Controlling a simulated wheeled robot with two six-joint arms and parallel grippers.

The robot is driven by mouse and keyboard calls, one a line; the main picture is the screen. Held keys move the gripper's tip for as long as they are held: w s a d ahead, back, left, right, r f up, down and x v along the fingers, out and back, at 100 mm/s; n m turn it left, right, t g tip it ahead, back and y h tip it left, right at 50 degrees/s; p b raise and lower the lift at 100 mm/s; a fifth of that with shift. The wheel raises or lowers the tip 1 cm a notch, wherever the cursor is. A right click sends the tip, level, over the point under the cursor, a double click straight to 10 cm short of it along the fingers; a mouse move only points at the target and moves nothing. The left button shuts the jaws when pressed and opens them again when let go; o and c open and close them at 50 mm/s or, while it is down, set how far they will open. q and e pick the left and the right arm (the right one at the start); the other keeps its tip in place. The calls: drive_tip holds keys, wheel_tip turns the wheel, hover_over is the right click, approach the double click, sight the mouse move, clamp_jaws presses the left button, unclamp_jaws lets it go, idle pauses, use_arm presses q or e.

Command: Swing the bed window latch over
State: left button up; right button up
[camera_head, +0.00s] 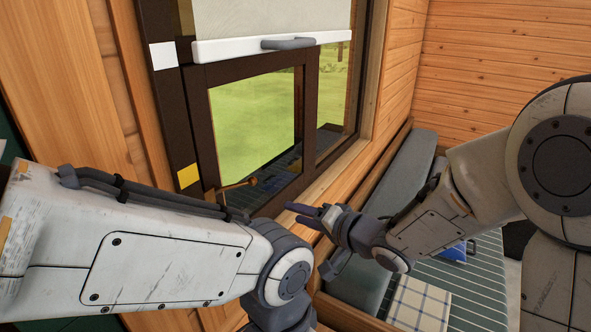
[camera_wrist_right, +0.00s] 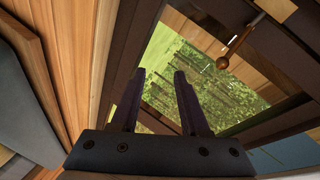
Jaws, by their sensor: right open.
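The window latch (camera_head: 238,186) is a thin brass-coloured lever with a round knob at its end. It sits at the lower left of the dark brown window frame (camera_head: 312,110), beside a yellow square. In the right wrist view the latch knob (camera_wrist_right: 222,62) is at the upper right, beyond and right of the fingers. My right gripper (camera_head: 297,213) is open and empty, to the right of and slightly below the latch, apart from it. Its two dark fingers (camera_wrist_right: 160,74) point at the window in the wrist view. My left arm crosses the lower left; its gripper is not visible.
A white blind bar with a grey handle (camera_head: 288,43) hangs across the upper window. A yellow square (camera_head: 188,175) and a white square (camera_head: 163,55) mark the frame's left post. A bed with a striped cover (camera_head: 475,285) and grey cushion lies right, below the wooden sill.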

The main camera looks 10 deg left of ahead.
sight(256, 183)
drive_tip(key=a+r+y, duration=0.1)
drive_tip(key=a+r, duration=0.1)
drive_tip(key=a+r+m+g+y+p, duration=0.1)
drive_tip(key=a+r+y, duration=0.1)
drive_tip(key=a, duration=0.1)
drive_tip(key=a+r+m+g+y, duration=0.1)
drive_tip(key=a+r+y, duration=0.1)
drive_tip(key=shift+w+a+r+p, duration=0.15)
drive_tip(key=shift+w+a+p, duration=0.1)
drive_tip(key=shift+p, duration=0.1)
drive_tip(key=shift+x, duration=0.75)
clamp_jaws()
drive_tip(key=s+a+f+m, duration=0.1)
drive_tip(key=s+f+m, duration=0.3)
drive_tip(key=m, duration=1)
wheel_tip(256, 183, down, 2)
drive_tip(key=shift+a+f+m, duration=0.1)
drive_tip(key=shift+a+m, duration=0.15)
drive_tip(key=shift+m, duration=0.05)
use_arm(q)
wheel_tip(256, 183, up, 3)
drive_tip(key=shift+r, duration=0.1)
use_arm(e)
drive_tip(key=shift+o, duration=1.4)
unclamp_jaws()
